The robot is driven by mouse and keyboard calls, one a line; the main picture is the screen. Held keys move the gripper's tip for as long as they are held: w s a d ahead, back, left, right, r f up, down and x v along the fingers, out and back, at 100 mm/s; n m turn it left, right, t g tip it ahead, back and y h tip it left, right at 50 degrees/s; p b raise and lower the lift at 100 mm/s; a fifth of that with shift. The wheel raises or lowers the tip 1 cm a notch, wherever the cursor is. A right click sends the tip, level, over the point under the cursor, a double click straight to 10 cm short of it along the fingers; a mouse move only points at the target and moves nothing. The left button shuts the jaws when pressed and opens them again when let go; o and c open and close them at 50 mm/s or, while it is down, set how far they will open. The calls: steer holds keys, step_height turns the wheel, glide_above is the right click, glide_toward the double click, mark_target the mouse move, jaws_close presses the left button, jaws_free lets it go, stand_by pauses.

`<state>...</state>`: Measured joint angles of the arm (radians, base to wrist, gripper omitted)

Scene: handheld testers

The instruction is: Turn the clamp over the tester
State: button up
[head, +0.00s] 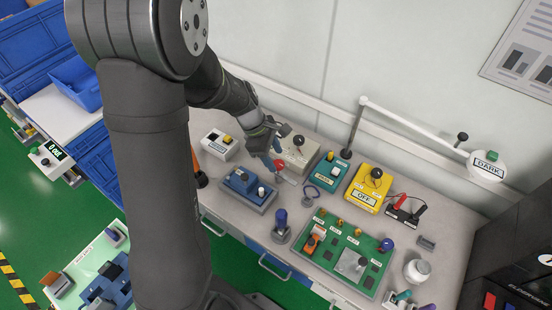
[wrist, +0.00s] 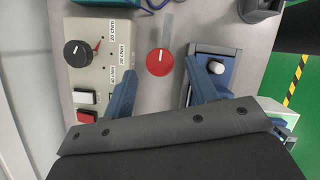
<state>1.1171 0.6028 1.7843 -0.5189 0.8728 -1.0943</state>
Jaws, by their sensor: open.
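The clamp appears to be a round red knob (head: 279,164) with a white line and a flat grey bar. In the wrist view the knob (wrist: 159,62) lies between my fingertips, and the bar (wrist: 166,30) runs up from it, beside the blue tester and not over it. The blue tester (head: 240,182) with a white button sits on a grey base on the bench; in the wrist view it (wrist: 226,72) is partly hidden by my right finger. My gripper (head: 274,154) is open above the knob, its blue fingers (wrist: 163,88) apart; contact cannot be told.
A beige box (wrist: 98,65) with a black dial stands close on the left in the wrist view. A teal box (head: 328,171), a yellow box (head: 367,186) and a green board (head: 325,255) share the bench. A white box (head: 220,145) stands behind the tester.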

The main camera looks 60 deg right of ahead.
steer(key=shift+x, duration=1.1)
steer(key=c, duration=0.9)
steer(key=shift+c, duration=0.2)
